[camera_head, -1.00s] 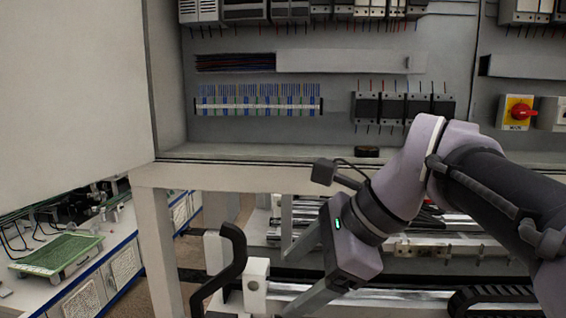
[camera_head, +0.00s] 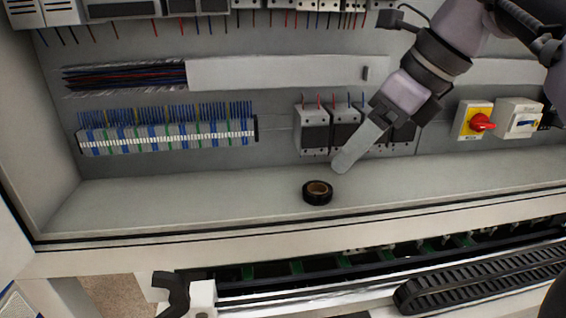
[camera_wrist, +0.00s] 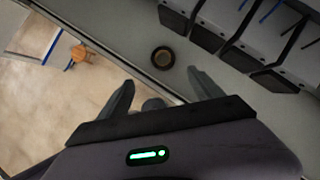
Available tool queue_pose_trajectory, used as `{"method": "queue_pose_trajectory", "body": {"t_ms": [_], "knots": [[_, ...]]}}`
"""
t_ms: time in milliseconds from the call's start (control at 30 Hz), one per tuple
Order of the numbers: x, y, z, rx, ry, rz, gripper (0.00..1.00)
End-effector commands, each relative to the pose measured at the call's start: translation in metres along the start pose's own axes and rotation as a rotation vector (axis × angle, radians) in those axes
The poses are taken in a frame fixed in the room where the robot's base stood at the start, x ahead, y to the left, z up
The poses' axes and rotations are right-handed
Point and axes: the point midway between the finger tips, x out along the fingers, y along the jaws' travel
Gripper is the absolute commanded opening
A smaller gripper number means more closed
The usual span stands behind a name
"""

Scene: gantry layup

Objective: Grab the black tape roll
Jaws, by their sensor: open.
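The black tape roll (camera_head: 317,192) lies flat on the grey cabinet floor, near its front edge, with a brown core showing. It also shows in the wrist view (camera_wrist: 163,58), ahead of the fingers and a little right of the middle. My gripper (camera_head: 341,166) is above and to the right of the roll in the head view, apart from it. In the wrist view my gripper (camera_wrist: 160,84) has its two fingers spread with nothing between them. In the head view the fingers overlap, so one mostly hides the other.
Grey breakers (camera_head: 313,128) hang on the back panel behind the roll, close to my gripper. A terminal strip (camera_head: 168,137) is to the left, a red rotary switch (camera_head: 481,122) to the right. The ledge (camera_head: 180,205) left of the roll is clear. A cable chain (camera_head: 480,278) runs below.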

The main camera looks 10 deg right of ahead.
Motion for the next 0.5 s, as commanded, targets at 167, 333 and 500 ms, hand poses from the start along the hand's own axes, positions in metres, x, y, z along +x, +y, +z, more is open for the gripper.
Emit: {"method": "queue_pose_trajectory", "body": {"t_ms": [167,333,500], "knots": [[0.047,0.001,-0.001,-0.002,0.000,0.003,0.75],[0.067,0.000,0.000,-0.002,-0.001,0.002,0.75],[0.100,-0.003,-0.001,-0.002,0.000,0.003,0.75]]}}
